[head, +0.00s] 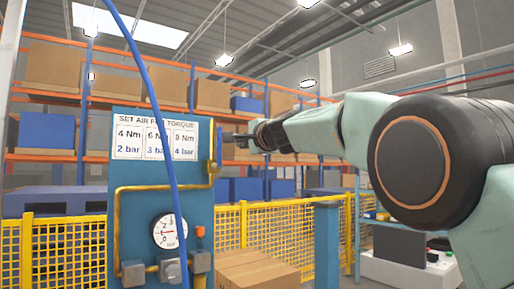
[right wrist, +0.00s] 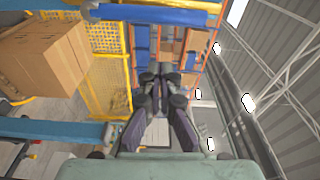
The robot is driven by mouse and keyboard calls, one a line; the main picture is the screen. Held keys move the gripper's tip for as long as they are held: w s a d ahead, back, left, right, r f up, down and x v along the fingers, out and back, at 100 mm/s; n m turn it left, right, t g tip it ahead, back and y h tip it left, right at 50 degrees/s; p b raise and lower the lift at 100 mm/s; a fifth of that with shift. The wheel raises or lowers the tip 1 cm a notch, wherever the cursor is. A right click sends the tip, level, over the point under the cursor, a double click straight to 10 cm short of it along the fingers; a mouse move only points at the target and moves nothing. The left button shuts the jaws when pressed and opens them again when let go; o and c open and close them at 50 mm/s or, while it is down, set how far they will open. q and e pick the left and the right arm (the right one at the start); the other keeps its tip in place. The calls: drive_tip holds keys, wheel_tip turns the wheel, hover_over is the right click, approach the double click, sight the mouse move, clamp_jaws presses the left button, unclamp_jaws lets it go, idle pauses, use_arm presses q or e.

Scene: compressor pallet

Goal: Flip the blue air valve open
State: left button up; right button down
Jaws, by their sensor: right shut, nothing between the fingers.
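A blue panel (head: 140,183) stands upright in the head view, with a yellow pipe, a pressure gauge (head: 169,231) and a torque chart (head: 155,138). On its right edge a brass-coloured fitting (head: 212,166) sits on the yellow pipe. A narrow blue part (head: 219,146) beside it looks like the valve lever, but it is small and its angle is hard to tell. My right gripper (head: 237,140) is shut and empty, just right of that part; I cannot tell whether they touch. In the right wrist view its fingers (right wrist: 161,73) meet. My left gripper is not in view.
A blue hose (head: 150,90) hangs in front of the panel. A cardboard box (head: 256,272) stands to its right, before yellow mesh fencing (head: 275,229). Orange racks with boxes are behind.

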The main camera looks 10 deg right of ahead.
drive_tip(key=shift+a+b+v, duration=0.25)
drive_tip(key=shift+b+v, duration=2.05)
drive_tip(key=shift+v, duration=1.75)
drive_tip(key=w+d+f+n+g+h, duration=0.1)
drive_tip(key=d+f+n+h, duration=0.2)
drive_tip(key=f, duration=0.8)
drive_tip(key=w+d+f+g+h, duration=0.1)
drive_tip(key=d+f+h, duration=0.2)
drive_tip(key=d+f, duration=0.55)
drive_tip(key=s+f+n+g, duration=0.2)
drive_tip(key=s+f+n, duration=0.1)
drive_tip(key=f, duration=1.1)
drive_tip(key=s+f+n+g, duration=0.2)
drive_tip(key=s+f, duration=0.2)
drive_tip(key=f, duration=1.1)
drive_tip(key=s+a+f+n+g, duration=0.2)
drive_tip(key=s+f+n+g, duration=0.25)
drive_tip(key=s+f, duration=1.4)
drive_tip(key=s+a+f+n+g, duration=0.1)
drive_tip(key=s+f+g, duration=0.2)
drive_tip(key=s+f, duration=0.4)
drive_tip(key=s+a+f+g+y, duration=0.1)
drive_tip(key=s+f+g, duration=0.3)
drive_tip(key=s, duration=1.7)
wheel_tip(320, 180, down, 3)
drive_tip(key=shift+f+n+y, duration=0.1)
drive_tip(key=shift+n+y, duration=0.2)
drive_tip(key=shift+n, duration=0.05)
